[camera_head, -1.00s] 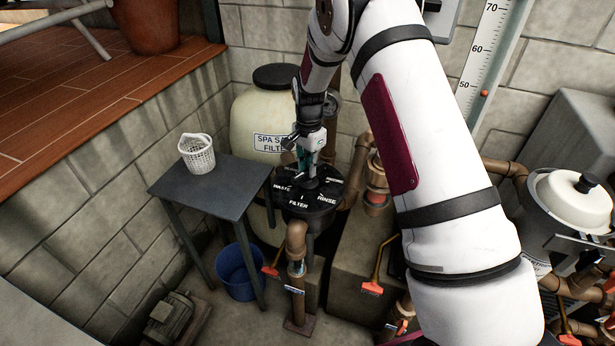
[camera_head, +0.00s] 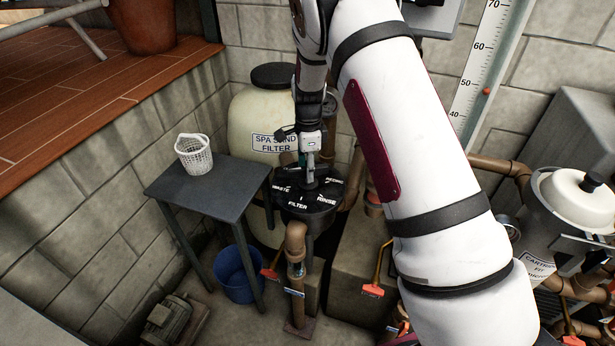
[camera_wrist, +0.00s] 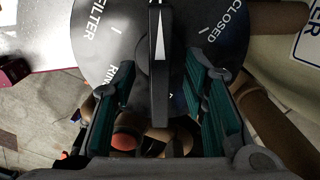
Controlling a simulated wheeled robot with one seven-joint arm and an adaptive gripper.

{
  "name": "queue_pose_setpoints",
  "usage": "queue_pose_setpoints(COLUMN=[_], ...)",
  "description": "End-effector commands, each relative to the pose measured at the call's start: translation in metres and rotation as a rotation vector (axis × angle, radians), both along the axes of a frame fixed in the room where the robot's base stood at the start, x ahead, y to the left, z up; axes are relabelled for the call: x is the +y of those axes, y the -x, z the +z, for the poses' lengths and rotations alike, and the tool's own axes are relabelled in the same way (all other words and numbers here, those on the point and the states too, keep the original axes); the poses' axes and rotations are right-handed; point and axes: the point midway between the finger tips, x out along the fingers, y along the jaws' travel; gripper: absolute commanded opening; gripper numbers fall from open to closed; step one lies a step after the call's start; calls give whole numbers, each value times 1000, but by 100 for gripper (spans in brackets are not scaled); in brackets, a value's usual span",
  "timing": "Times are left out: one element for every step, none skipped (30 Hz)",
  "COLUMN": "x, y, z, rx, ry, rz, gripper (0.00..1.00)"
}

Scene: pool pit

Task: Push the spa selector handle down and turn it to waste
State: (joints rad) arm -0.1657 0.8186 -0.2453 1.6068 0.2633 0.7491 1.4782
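The spa selector is a round black disc (camera_head: 326,203) with white labels, on top of the valve in front of the spa sand filter. In the head view WASTE, FILTER and RINSE face me. Its handle (camera_wrist: 160,85) is a black bar with a white arrow and runs upright in the wrist view, over the disc (camera_wrist: 105,45) between FILTER and CLOSED. My gripper (camera_wrist: 160,68) is open, with one teal-padded finger on each side of the handle and visible gaps. In the head view my gripper (camera_head: 310,166) points down over the disc's centre.
A grey table (camera_head: 215,192) with a white basket (camera_head: 194,154) stands left of the valve. A blue bucket (camera_head: 237,274) is below. A brown pipe (camera_head: 297,242) rises in front. The cream filter tank (camera_head: 252,113) and block wall are close behind.

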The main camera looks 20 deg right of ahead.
Motion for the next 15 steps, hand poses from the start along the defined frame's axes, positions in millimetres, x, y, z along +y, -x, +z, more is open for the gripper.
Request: queue_pose_setpoints(x=[0,0,0,0,0,0,0,0,0,0,0,0,0,0,0], y=[0,0,0,0,0,0,0,0,0,0,0,-1,0,0,0], z=[0,0,0,0,0,1,2,3,6,10,14,19,23,27,31], rx=[0,0,0,0,0,-1,-1,-1,-2,-2,-2,-4,-3,-2,-2], ry=[0,0,0,0,0,0,0,0,0,-1,-1,-1,-1,0,0], rz=[0,1,1,1,1,1,1,1,1,2,2,2,2,2,1], gripper=[40,40,40,40,40,40,40,40,40,40,40,40,40,40,40])
